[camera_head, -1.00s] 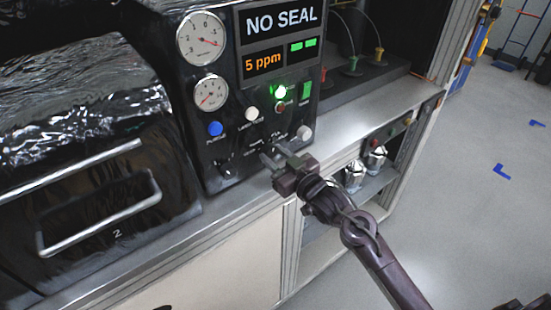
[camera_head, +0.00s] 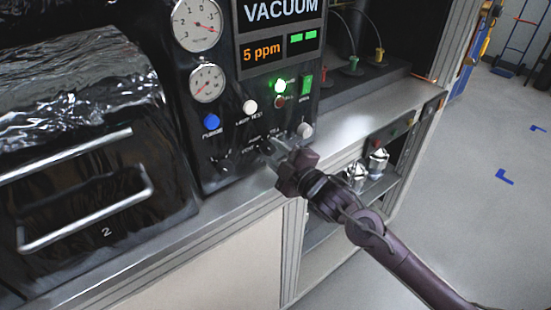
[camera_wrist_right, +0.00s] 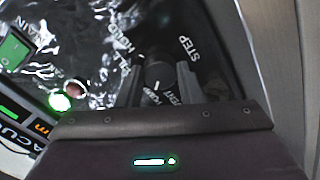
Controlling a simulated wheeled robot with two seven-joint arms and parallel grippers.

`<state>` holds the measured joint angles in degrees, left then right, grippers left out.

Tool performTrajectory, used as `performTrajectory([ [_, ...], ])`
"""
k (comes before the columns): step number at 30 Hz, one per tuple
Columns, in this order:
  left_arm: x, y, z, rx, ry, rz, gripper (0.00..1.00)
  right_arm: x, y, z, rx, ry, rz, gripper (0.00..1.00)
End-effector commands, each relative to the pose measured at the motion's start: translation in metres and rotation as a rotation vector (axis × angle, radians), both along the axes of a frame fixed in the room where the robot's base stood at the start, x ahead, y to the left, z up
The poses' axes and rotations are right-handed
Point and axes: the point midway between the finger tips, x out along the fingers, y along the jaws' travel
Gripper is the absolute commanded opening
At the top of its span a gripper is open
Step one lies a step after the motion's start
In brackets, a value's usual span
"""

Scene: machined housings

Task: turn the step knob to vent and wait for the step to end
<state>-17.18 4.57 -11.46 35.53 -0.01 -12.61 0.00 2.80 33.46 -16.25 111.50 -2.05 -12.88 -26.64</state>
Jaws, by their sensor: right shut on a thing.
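The step knob (camera_wrist_right: 158,74) is a dark round knob on the black control panel, seen in the right wrist view between my two fingers. Labels reading STEP and HOLD, and a partly hidden one ending in ENT, surround it. A short white mark shows at its lower side; I cannot tell surely which label it points to. My right gripper (camera_wrist_right: 159,84) is shut on the knob. In the head view my right gripper (camera_head: 277,148) reaches the lower right of the panel and mostly hides the knob. My left gripper is not in view.
The panel display (camera_head: 281,12) reads VACUUM, with 5 ppm below it. A green lamp (camera_head: 280,86) is lit. Near the gripper are a pale knob (camera_head: 305,130), a white button (camera_head: 250,106) and a blue button (camera_head: 212,122). A chamber door handle (camera_head: 90,220) is at left.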

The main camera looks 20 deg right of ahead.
Motion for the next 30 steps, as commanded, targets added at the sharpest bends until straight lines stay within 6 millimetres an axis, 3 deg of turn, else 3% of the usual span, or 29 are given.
performTrajectory([
  [15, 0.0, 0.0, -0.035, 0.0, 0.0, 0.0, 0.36, 0.0, 0.0, -0.002, -0.388, -0.142, 0.002, 0.1],
  [30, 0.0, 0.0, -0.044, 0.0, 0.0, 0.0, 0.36, 0.0, 0.0, 0.0, -0.507, -0.183, 0.001, 0.1],
])
